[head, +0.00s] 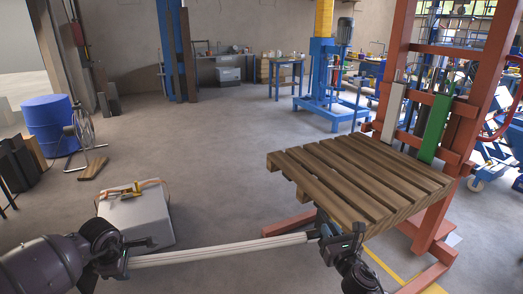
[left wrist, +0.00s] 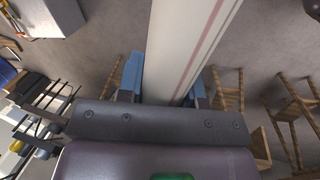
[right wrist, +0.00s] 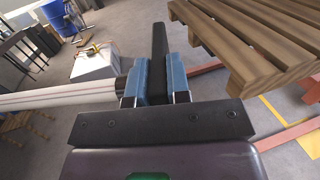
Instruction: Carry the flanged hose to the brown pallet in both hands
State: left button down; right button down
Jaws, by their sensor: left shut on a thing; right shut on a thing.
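The flanged hose (head: 215,251) is a long pale tube with thin stripes, held nearly level across the front of the head view. My left gripper (head: 115,258) is shut on its left end; the left wrist view shows the pale tube (left wrist: 185,45) between the blue fingers. My right gripper (head: 330,240) is shut on its dark right end; the right wrist view shows that dark flange part (right wrist: 158,65) between the fingers. The brown pallet (head: 350,175) is slatted wood, raised on the orange lift. My right gripper is just in front of its near edge, close below it.
The orange lift frame (head: 481,90) stands at the right, with a leg (head: 290,224) along the floor under the pallet. A grey box (head: 137,214) stands on the floor behind the hose at left. A blue drum (head: 50,125) is farther left. The middle floor is clear.

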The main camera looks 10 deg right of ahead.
aim_at(356, 166)
jog(key=i+u, duration=0.15)
jog(key=i, duration=1.6)
jog(key=i+z, duration=0.3)
jog(key=i, duration=0.2)
jog(key=i+z, duration=0.5)
jog(key=i+l+z, duration=0.1)
jog(key=i+z, duration=0.6)
jog(key=z, duration=0.8)
